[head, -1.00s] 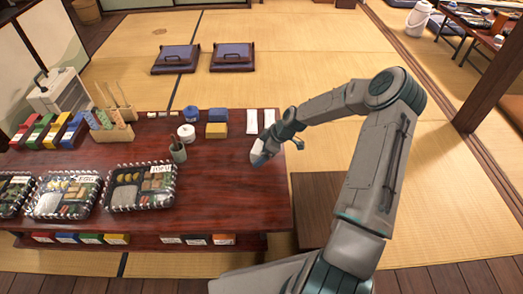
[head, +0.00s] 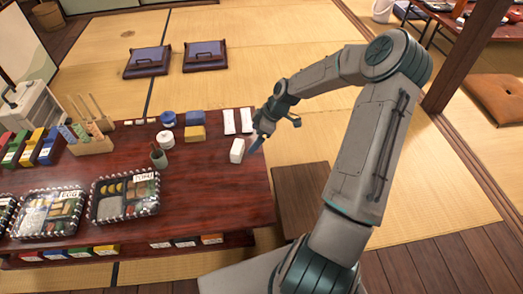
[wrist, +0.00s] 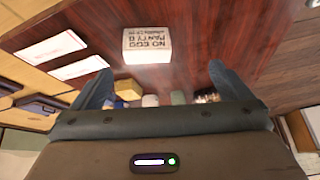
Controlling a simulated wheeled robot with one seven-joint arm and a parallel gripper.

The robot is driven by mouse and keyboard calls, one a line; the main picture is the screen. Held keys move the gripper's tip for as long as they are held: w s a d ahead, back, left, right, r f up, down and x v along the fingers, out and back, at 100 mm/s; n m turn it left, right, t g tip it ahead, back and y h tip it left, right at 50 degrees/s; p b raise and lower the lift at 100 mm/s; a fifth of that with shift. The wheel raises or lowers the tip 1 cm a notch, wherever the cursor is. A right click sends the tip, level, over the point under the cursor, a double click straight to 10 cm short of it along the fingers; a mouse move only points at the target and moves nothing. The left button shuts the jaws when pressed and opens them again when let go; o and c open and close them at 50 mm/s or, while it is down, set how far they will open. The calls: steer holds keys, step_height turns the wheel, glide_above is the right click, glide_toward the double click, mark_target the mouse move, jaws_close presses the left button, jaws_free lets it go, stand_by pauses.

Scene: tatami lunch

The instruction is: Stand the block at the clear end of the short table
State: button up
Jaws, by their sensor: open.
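A small white block (head: 237,151) is on the dark red low table (head: 215,190), near its right end. In the wrist view the block (wrist: 147,45) shows a white face with dark printed lettering. I cannot tell for sure whether it stands or lies flat. My gripper (head: 256,146) is just to the right of the block in the head view, by the table's right edge. In the wrist view its two fingers (wrist: 160,85) are spread wide and empty, with the block beyond their tips, apart from them.
Two white strips (head: 237,121), a yellow block (head: 195,133), a white jar (head: 165,139) and a green cup (head: 158,158) are behind and left of the block. Lunch trays (head: 124,196) fill the left part. A brown low stool (head: 302,195) stands right of the table.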

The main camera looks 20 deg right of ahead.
steer(key=s+a+r+m+h, duration=0.2)
steer(key=s+r+m, duration=0.4)
steer(key=s+r, duration=0.4)
steer(key=s+a+r+m+h, duration=0.3)
steer(key=s+r+m, duration=0.3)
steer(key=s, duration=1.1)
step_height(320, 180, up, 4)
steer(key=shift+a+r+m+g, duration=0.3)
steer(key=shift+a+m, duration=0.1)
steer(key=shift+a, duration=0.2)
steer(key=shift+d+f, duration=0.1)
